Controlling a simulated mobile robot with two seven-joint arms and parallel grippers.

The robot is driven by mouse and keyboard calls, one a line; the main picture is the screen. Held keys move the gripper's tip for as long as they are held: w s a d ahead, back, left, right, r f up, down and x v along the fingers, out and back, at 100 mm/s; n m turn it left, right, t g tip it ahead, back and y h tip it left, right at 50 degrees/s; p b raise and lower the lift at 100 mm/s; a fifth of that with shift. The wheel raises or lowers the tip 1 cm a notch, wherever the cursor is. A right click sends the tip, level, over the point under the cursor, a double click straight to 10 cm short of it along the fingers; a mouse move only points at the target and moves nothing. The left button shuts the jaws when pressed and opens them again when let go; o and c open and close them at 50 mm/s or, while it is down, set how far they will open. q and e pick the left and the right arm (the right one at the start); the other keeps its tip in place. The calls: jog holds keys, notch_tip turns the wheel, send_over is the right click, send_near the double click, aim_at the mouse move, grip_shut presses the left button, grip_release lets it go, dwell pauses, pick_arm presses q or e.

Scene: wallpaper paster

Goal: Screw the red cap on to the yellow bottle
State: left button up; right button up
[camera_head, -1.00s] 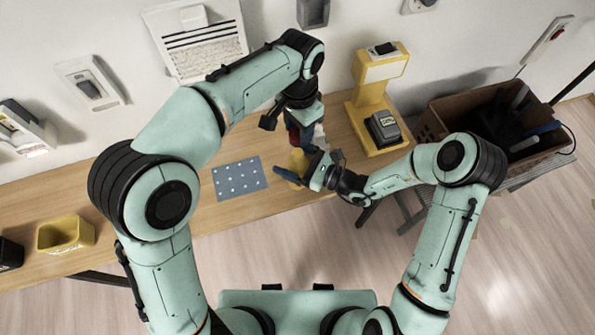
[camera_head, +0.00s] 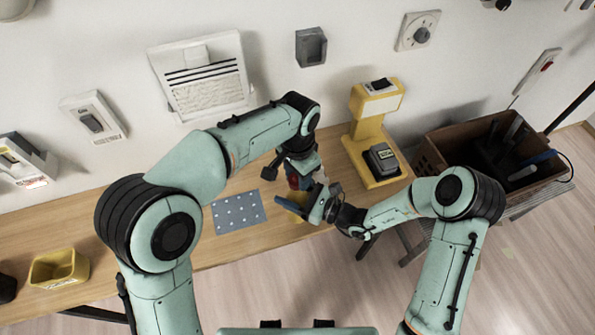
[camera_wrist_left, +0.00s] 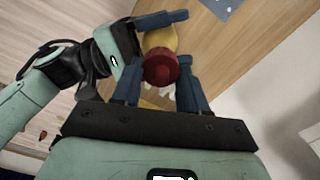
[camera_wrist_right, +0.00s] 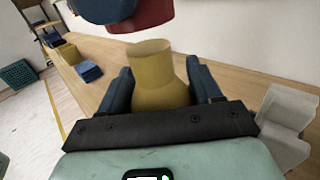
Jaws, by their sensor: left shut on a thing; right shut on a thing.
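The red cap (camera_head: 293,182) is held by my left gripper (camera_head: 298,175). In the left wrist view the cap (camera_wrist_left: 160,70) sits between the two blue fingers, with the yellow bottle (camera_wrist_left: 162,38) behind it. My right gripper (camera_head: 303,205) is shut around the yellow bottle (camera_head: 289,205). In the right wrist view the bottle (camera_wrist_right: 157,80) stands upright between the fingers, its neck pointing up. There the cap (camera_wrist_right: 126,20) hangs just above the mouth, offset to the left, with a small gap visible. My forearms and hands partly hide both in the head view.
A grey dotted mat (camera_head: 238,212) lies on the wooden table left of the bottle. A yellow stand (camera_head: 366,135) is at the right, with a brown crate (camera_head: 440,165) beyond it. A yellow bin (camera_head: 58,268) sits far left. The table between bin and mat is clear.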

pick_arm(q)
jog(key=shift+f, duration=0.15)
dwell(0.4)
jog(key=shift+f, duration=0.8)
jog(key=shift+f, duration=0.55)
